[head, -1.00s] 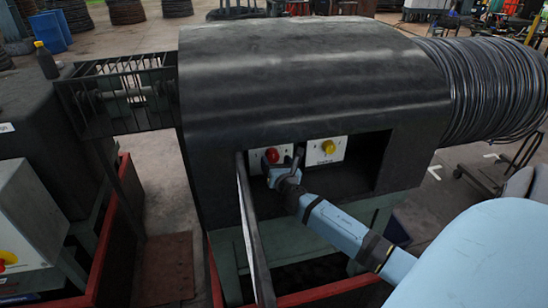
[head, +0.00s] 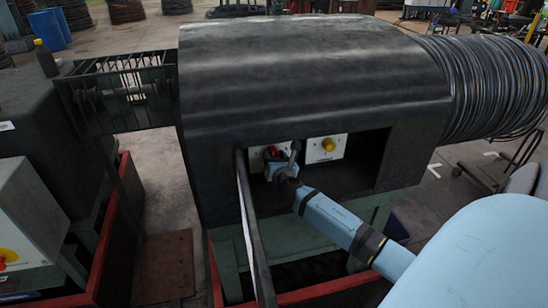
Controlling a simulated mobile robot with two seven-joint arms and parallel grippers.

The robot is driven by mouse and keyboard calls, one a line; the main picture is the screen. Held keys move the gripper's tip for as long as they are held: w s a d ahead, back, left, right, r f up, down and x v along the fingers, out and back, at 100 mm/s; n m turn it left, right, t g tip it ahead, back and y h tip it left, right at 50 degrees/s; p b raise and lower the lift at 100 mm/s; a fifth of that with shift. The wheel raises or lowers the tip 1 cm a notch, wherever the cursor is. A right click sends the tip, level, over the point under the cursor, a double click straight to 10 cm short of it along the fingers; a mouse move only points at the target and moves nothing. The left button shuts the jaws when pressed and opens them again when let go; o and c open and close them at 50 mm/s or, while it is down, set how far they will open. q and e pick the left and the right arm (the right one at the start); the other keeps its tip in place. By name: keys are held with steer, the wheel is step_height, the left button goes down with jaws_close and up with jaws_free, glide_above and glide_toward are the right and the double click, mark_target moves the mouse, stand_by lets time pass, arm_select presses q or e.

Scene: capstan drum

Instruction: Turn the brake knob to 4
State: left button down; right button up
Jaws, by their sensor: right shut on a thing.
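The red brake knob (head: 271,152) sits on a white plate (head: 256,160) in the recess at the front of the black capstan housing. My right gripper (head: 276,160) is at the knob, shut on it, and covers most of it. My right arm reaches in from the lower right. Any numbers around the knob are hidden or too small to read, so its setting cannot be told. A yellow knob (head: 328,145) on a second white plate (head: 318,156) is just to the right, untouched. My left gripper is not in view.
The black housing (head: 300,70) overhangs the recess. An open dark door panel (head: 252,230) stands at the recess's left edge, close to my right gripper. A large wire coil (head: 485,90) is at the right. A grey box (head: 30,225) stands at the left.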

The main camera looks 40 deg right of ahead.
steer(key=shift+f, duration=0.1)
steer(key=m+b, duration=0.4)
steer(key=m, duration=0.4)
steer(key=shift+m+b, duration=0.3)
steer(key=shift+b, duration=0.05)
steer(key=shift+h, duration=0.3)
steer(key=o, duration=0.9)
steer(key=shift+o, duration=0.2)
steer(key=b+v, duration=0.2)
steer(key=v, duration=1.1)
steer(key=shift+s, duration=0.45)
